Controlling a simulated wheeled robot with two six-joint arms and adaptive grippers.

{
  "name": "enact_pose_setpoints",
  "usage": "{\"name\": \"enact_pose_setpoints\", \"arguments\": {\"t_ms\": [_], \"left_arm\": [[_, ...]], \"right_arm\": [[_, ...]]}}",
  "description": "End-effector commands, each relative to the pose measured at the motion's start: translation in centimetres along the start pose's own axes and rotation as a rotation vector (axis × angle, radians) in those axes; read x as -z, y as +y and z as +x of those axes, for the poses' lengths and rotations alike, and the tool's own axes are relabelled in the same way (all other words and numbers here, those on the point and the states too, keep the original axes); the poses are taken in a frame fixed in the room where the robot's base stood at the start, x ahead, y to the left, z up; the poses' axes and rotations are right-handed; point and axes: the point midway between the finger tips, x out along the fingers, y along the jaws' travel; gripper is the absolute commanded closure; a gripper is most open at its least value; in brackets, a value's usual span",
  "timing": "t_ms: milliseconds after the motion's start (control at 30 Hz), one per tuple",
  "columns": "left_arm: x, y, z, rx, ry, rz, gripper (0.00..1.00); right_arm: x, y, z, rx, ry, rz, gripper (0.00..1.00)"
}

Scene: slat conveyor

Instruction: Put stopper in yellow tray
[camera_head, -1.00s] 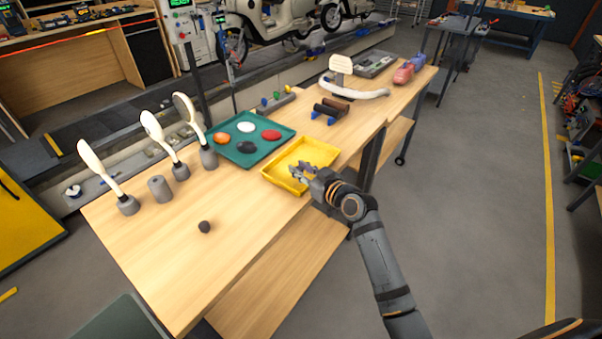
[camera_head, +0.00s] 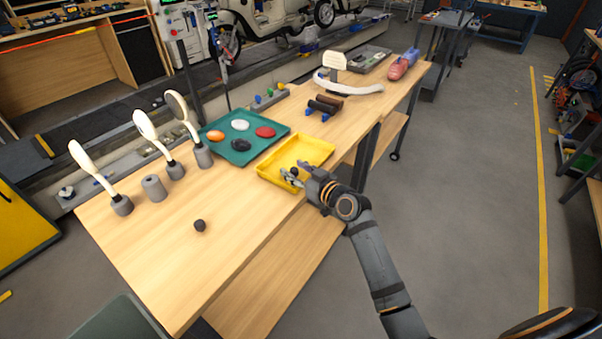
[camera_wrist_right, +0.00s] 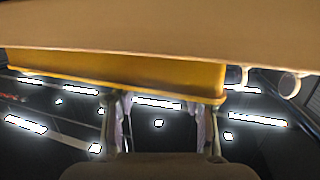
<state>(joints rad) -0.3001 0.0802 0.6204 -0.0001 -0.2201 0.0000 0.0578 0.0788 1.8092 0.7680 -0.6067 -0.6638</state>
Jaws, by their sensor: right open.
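A small dark rounded piece, which looks like the stopper (camera_head: 200,225), lies alone on the wooden table in the head view. The empty-looking yellow tray (camera_head: 318,143) sits at the table's right edge, and its yellow side also shows in the right wrist view (camera_wrist_right: 150,72). My right gripper (camera_head: 294,174) is at the tray's near edge, to the right of the dark piece and well apart from it. Its fingers are open, and nothing shows between them in the right wrist view (camera_wrist_right: 162,125). My left gripper is out of view.
A green tray (camera_head: 256,158) with several coloured oval pieces stands behind the yellow tray. Several mirror-like paddles (camera_head: 188,125) stand in grey holders at the back left, beside an empty grey cylinder (camera_head: 153,187). Dark rollers (camera_head: 325,106) lie farther back.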

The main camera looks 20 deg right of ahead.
Motion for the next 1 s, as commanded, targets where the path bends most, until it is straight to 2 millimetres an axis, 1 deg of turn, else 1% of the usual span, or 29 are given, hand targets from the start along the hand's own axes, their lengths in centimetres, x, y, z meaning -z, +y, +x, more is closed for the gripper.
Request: {"name": "enact_pose_setpoints", "arguments": {"t_ms": [67, 167, 300, 400, 500, 600, 700, 1000], "left_arm": [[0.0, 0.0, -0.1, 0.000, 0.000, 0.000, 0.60], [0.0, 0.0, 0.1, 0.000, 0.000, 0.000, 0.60], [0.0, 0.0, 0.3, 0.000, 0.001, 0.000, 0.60], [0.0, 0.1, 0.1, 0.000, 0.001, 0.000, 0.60], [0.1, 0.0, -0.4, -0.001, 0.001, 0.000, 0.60], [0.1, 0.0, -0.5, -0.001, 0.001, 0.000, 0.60], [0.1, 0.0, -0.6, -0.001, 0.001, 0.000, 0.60], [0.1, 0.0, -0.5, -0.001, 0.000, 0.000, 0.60]], "right_arm": [[-0.1, 0.1, -0.8, -0.002, -0.002, -0.002, 0.55], [-0.1, 0.0, -3.0, 0.000, -0.003, -0.006, 0.55], [-0.1, 0.0, -6.8, 0.001, -0.005, -0.009, 0.55], [-0.1, 0.0, -9.1, 0.002, -0.006, -0.009, 0.55], [0.1, 0.1, -10.6, -0.002, -0.006, -0.006, 0.55], [0.1, 0.1, -11.6, -0.001, -0.004, -0.005, 0.55], [0.2, 0.0, -12.0, 0.001, -0.001, -0.002, 0.55], [0.2, 0.0, -12.1, 0.001, 0.001, 0.000, 0.55]]}}
